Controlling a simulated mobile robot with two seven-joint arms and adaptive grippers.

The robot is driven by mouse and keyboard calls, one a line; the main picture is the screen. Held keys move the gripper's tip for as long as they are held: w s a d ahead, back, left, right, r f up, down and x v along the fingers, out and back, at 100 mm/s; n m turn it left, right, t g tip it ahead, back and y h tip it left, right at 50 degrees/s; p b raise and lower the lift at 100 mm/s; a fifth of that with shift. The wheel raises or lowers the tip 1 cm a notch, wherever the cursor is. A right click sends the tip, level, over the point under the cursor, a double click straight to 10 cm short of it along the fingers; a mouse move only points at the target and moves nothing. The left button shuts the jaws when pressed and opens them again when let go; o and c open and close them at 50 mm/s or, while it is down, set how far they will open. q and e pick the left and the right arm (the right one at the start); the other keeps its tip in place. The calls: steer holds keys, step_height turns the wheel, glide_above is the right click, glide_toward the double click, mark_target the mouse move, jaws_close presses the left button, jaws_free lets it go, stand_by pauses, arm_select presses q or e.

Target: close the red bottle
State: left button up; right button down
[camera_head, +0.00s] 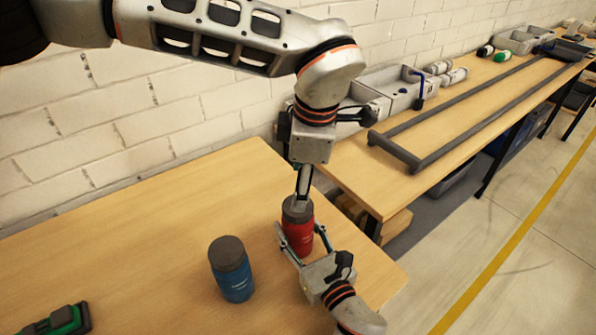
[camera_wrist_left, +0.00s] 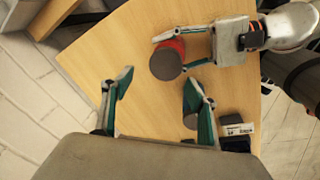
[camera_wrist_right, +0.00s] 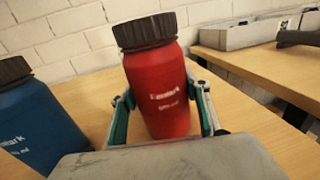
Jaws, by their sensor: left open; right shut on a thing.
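The red bottle (camera_head: 299,238) stands upright near the table's front right corner, with a dark cap (camera_wrist_right: 146,30) sitting on its top. I cannot tell how tightly the cap is on. My right gripper (camera_wrist_right: 160,105) is shut on the bottle's body, one finger on each side; it also shows in the head view (camera_head: 302,243). My left gripper (camera_head: 303,195) points down above the cap. In the left wrist view its fingers (camera_wrist_left: 160,88) are open and empty, and the cap (camera_wrist_left: 166,65) shows beyond the fingertips, not between them.
A blue bottle (camera_head: 233,275) with a dark cap stands left of the red one. A green and black object (camera_head: 62,320) lies at the near left. A second table (camera_head: 470,130) behind holds grey bins (camera_head: 400,88) and a dark frame. The wooden table's (camera_head: 150,220) left part is mostly clear.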

mark_target(298, 228)
arm_select(q)
steer(key=n, duration=0.4)
steer(key=r+n+g, duration=0.1)
steer(key=n, duration=0.1)
steer(key=shift+w+a+n+h, duration=0.1)
steer(key=shift+n+h, duration=0.3)
steer(key=n, duration=0.3)
steer(key=n+g, duration=0.1)
steer(key=n, duration=0.1)
steer(key=shift+w+a+r+h, duration=0.1)
steer(key=shift+r+h, duration=0.2)
steer(key=shift+r, duration=0.05)
steer(key=shift+f, duration=0.1)
steer(key=shift+f, duration=3.9)
steer(key=c, duration=1.2)
steer(key=shift+o, duration=0.2)
